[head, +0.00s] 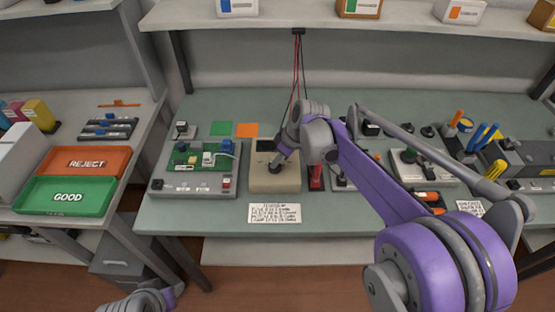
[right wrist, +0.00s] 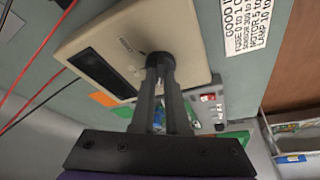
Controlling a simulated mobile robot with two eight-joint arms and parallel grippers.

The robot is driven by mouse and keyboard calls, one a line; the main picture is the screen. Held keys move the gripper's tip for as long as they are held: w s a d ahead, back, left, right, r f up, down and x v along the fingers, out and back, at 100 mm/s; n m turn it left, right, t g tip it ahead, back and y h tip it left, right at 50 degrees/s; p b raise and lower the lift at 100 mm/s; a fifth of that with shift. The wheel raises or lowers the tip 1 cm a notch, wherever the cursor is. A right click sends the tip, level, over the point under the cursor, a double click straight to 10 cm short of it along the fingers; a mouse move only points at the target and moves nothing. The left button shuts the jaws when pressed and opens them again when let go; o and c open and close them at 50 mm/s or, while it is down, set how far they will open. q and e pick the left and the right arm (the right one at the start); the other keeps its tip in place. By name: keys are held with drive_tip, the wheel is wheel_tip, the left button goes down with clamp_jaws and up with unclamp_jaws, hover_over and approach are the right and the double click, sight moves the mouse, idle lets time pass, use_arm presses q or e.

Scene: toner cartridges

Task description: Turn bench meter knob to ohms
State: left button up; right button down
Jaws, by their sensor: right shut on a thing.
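The bench meter (head: 262,184) is a beige box with a dark display, on the green-grey bench mat left of centre. In the right wrist view its beige face (right wrist: 193,52) and black display (right wrist: 100,72) show close up. My right gripper (right wrist: 160,66) is shut on the meter's dark round knob (right wrist: 159,58); its fingers reach down onto it. In the head view my right gripper (head: 276,164) is over the meter face, and the arm partly hides it. The knob's pointer direction and the ohms mark cannot be made out. My left gripper is out of view.
A board tester with a green circuit board (head: 196,158) stands left of the meter. A red probe (head: 316,178) is close on its right. A white instruction card (head: 274,213) lies in front. Red and black leads (head: 297,65) hang behind. REJECT (head: 85,162) and GOOD (head: 68,196) trays are on the left table.

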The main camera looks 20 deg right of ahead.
drive_tip(key=m, duration=0.2)
drive_tip(key=m+h, duration=0.1)
drive_tip(key=m, duration=0.1)
drive_tip(key=m+h, duration=0.1)
drive_tip(key=m, duration=0.1)
drive_tip(key=shift+s+a+t, duration=0.15)
drive_tip(key=shift+a+t, duration=0.1)
drive_tip(key=shift+t, duration=0.15)
drive_tip(key=m, duration=0.1)
drive_tip(key=m+h, duration=0.1)
drive_tip(key=m, duration=0.1)
drive_tip(key=m+h, duration=0.1)
drive_tip(key=m, duration=0.1)
drive_tip(key=shift+a, duration=0.25)
drive_tip(key=m+h, duration=0.1)
drive_tip(key=m, duration=0.2)
drive_tip(key=m+g+h, duration=0.1)
drive_tip(key=m, duration=0.2)
drive_tip(key=shift+w+a+m+p, duration=0.2)
drive_tip(key=shift+m+p, duration=0.1)
drive_tip(key=shift+m, duration=0.1)
drive_tip(key=m+g, duration=0.1)
drive_tip(key=m, duration=0.2)
drive_tip(key=m+g+h, duration=0.1)
drive_tip(key=m, duration=0.2)
drive_tip(key=shift+w+a+p, duration=0.1)
drive_tip(key=shift+w+p, duration=0.05)
drive_tip(key=shift+p, duration=0.25)
drive_tip(key=c, duration=0.9)
unclamp_jaws()
